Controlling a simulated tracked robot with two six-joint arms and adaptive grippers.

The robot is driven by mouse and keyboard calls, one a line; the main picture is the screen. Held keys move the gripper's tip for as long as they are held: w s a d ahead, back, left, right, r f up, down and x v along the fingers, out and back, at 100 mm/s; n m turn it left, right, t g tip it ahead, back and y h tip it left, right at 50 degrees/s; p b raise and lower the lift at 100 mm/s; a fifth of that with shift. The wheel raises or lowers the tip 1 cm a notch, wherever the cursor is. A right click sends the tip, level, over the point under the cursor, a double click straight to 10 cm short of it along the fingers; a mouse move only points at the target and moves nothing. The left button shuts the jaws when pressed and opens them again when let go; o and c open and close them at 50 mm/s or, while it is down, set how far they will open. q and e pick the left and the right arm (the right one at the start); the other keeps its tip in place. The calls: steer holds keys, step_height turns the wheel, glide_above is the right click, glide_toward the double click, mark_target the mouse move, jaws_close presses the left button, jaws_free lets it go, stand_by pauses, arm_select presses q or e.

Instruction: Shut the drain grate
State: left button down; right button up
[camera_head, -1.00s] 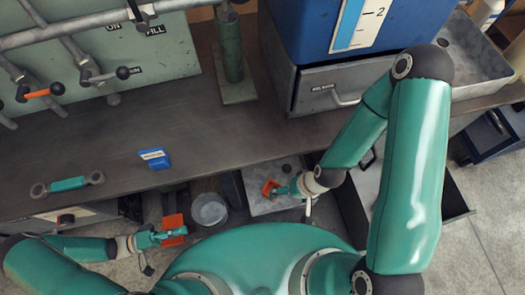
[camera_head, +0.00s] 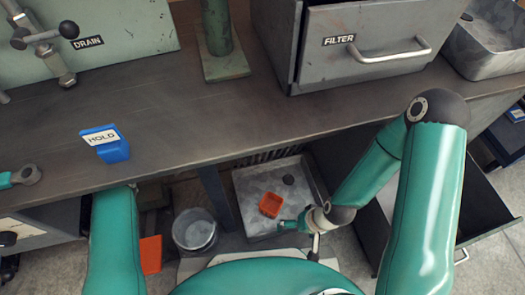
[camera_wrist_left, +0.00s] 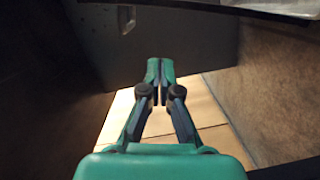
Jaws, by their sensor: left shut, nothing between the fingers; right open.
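Under the bench in the head view, a dark slatted strip (camera_head: 268,155) runs along the back of a shallow metal tray (camera_head: 245,190) with a dark round hole. I cannot tell whether the strip is the drain grate, or its state. My right gripper (camera_head: 286,225) is open and empty over the tray's front right, beside a small orange square dish (camera_head: 270,205). My left gripper (camera_wrist_left: 160,75) is shut and empty in the left wrist view, over pale floor tiles between a dark panel and a brown wall. The head view does not show its fingers.
A metal bucket (camera_head: 195,230) and an orange piece (camera_head: 150,254) are left of the tray. A blue HOLD block (camera_head: 106,144) sits on the bench (camera_head: 190,120). The FILTER drawer (camera_head: 365,42) is above. A dark open drawer (camera_head: 485,212) juts out low at the right.

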arm_select(q)
steer(key=w+d+r+m+g, duration=0.1)
steer(key=w+d+r, duration=0.2)
steer(key=d, duration=0.3)
steer(key=shift+s+d+f+p, duration=0.15)
steer(key=shift+s+d+f, duration=0.2)
steer(key=shift+s+d, duration=0.85)
steer(key=shift+s+d+f+p, duration=0.1)
steer(key=shift+s+d+f, duration=0.3)
steer(key=shift+d, duration=1.55)
steer(key=shift+s+d+f+p, duration=0.15)
steer(key=shift+s+d+f, duration=0.15)
steer(key=shift+s+d, duration=0.95)
arm_select(e)
steer(key=shift+s+d, duration=0.15)
steer(key=shift+d, duration=0.05)
arm_select(q)
steer(key=shift+w+d, duration=0.35)
steer(key=shift+w, duration=0.05)
